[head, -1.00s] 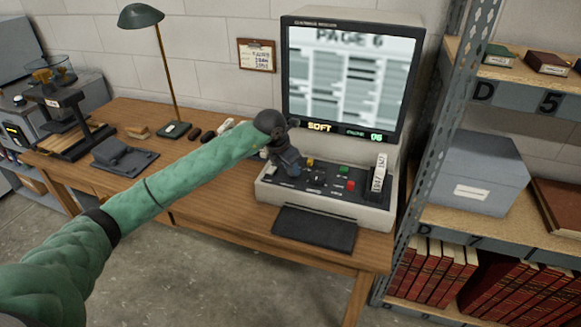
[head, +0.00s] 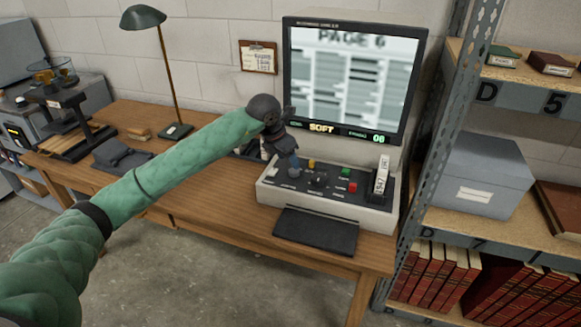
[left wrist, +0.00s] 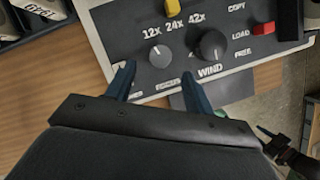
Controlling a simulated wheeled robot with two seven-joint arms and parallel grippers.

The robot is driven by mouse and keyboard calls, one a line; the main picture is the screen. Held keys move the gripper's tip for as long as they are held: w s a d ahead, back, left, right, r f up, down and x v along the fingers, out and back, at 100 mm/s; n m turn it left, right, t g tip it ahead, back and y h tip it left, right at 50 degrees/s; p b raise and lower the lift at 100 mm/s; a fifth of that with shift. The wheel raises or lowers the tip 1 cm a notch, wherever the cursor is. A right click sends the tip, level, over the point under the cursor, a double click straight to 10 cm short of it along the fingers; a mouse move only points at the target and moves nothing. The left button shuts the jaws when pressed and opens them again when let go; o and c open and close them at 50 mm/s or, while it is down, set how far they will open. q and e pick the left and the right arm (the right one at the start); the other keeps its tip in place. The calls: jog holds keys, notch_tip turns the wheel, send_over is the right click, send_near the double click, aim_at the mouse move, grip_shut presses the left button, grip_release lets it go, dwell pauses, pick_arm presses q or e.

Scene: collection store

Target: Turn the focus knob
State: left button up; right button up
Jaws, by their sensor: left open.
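The microfilm reader's control panel (head: 330,196) sits below its lit screen (head: 352,82), which shows a blurred "PAGE 6" and the word "SOFT". In the left wrist view, the small grey focus knob (left wrist: 159,55) stands above the "FOCUS" label. The larger black WIND knob (left wrist: 212,46) is to its right. My left gripper (left wrist: 158,80) is open, with blue fingertips either side of the focus knob's line and slightly short of it in the picture. In the head view my left gripper (head: 287,168) points down over the panel's left part and hides the focus knob. Contact is not visible.
A yellow lens lever (left wrist: 172,7) and a red load switch (left wrist: 264,28) are near the knobs. A black plate (head: 316,230) lies in front of the panel. A metal shelf (head: 433,150) stands close on the right. A lamp (head: 160,60) stands behind my arm.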

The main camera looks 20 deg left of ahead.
pick_arm(q)
jog(key=shift+v, duration=1.25)
pick_arm(e)
jog(key=shift+a+f, duration=0.25)
jog(key=shift+f, duration=0.5)
jog(key=shift+w+r, duration=0.1)
jog(key=shift+r, duration=0.05)
